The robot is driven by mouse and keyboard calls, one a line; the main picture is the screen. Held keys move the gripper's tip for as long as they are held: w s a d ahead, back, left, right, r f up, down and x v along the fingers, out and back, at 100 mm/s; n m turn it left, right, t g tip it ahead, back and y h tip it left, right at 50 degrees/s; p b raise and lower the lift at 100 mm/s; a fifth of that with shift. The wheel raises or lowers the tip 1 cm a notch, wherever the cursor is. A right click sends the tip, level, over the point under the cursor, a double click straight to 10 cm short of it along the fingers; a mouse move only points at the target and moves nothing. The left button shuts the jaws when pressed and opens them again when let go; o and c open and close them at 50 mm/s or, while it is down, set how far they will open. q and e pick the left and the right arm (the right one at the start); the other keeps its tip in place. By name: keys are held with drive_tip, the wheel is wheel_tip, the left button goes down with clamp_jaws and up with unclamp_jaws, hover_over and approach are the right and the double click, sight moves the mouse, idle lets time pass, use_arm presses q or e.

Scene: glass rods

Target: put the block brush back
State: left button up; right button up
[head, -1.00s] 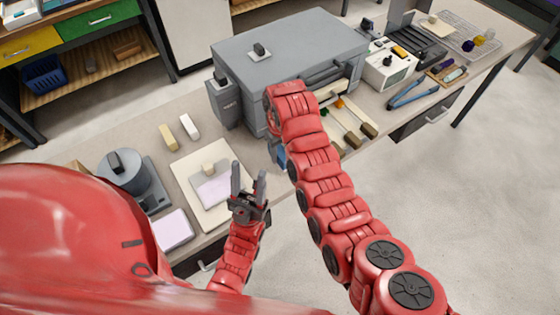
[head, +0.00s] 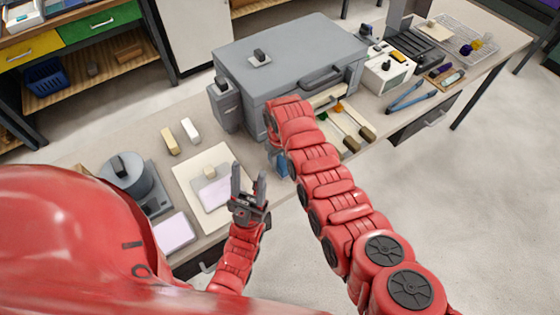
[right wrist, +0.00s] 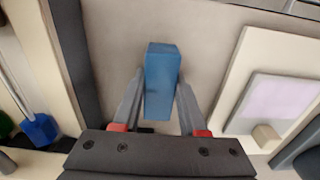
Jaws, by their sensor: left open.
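A blue block (right wrist: 161,82), which may be the block brush, stands out between the fingers of my right gripper (right wrist: 160,95) in the right wrist view. Both fingertips appear to press its sides. In the head view the blue block (head: 281,164) shows low beside my right arm, which hides most of that gripper. My left gripper (head: 249,195) is open and empty at the front edge of the bench, in front of a pale board (head: 187,166) with a lilac pad (head: 216,192) and a small tan block (head: 210,172).
A large grey furnace box (head: 290,55) stands behind my right arm. Wooden-handled tools (head: 345,128) lie right of the arm. A tan bar (head: 170,141), a white bar (head: 190,129) and a grey round device (head: 125,172) stand left. Blue pliers (head: 411,97) lie right.

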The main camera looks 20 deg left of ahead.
sight(280, 160)
drive_tip(key=o, duration=0.5)
drive_tip(key=shift+r, duration=0.6)
wheel_tip(280, 160, up, 4)
drive_tip(key=shift+w+r+b, duration=0.15)
drive_tip(key=shift+r+b, duration=0.1)
drive_tip(key=shift+b, duration=0.75)
wheel_tip(280, 160, up, 7)
drive_tip(key=shift+f+p, duration=0.2)
drive_tip(key=shift+p, duration=0.8)
drive_tip(key=shift+s, duration=0.2)
